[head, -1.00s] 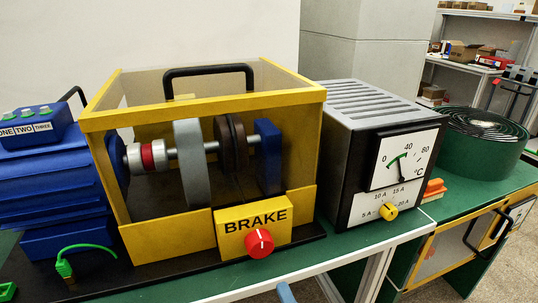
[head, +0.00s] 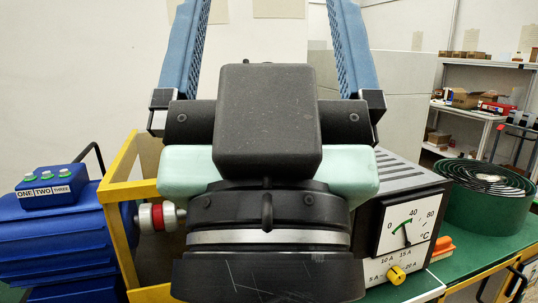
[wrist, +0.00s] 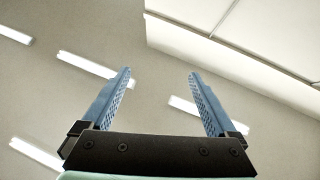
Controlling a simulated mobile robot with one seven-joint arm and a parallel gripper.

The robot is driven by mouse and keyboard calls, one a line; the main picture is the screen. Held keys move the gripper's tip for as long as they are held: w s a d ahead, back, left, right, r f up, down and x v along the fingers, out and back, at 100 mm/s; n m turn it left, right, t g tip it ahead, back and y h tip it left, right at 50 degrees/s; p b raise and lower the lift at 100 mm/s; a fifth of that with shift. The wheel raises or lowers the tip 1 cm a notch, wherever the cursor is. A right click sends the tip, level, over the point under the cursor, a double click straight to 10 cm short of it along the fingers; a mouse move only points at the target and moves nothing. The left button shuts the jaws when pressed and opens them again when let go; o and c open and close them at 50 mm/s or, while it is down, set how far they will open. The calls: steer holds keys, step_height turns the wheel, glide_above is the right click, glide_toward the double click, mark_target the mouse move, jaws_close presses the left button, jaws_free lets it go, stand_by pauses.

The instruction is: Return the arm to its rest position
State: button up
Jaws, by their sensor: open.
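My gripper (head: 262,50) stands large in the middle of the head view, its two blue fingers pointing up and spread wide apart. Nothing is between the fingers. The wrist view also shows my gripper (wrist: 160,85) open and empty, facing the ceiling with its light strips. My dark wrist and pale green gripper body hide most of the yellow-framed brake box (head: 122,190), including its brake label and red knob.
A blue motor (head: 60,240) with several green buttons stands at the left. A grey meter unit (head: 410,225) with a yellow knob (head: 396,275) stands right of my arm. Further right are a green coil (head: 485,195) and an orange brush (head: 442,247). Shelves (head: 485,85) stand behind.

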step_height(320, 180, up, 16)
steer(key=p, duration=1.3)
steer(key=shift+f+p, duration=0.25)
steer(key=shift+p, duration=0.15)
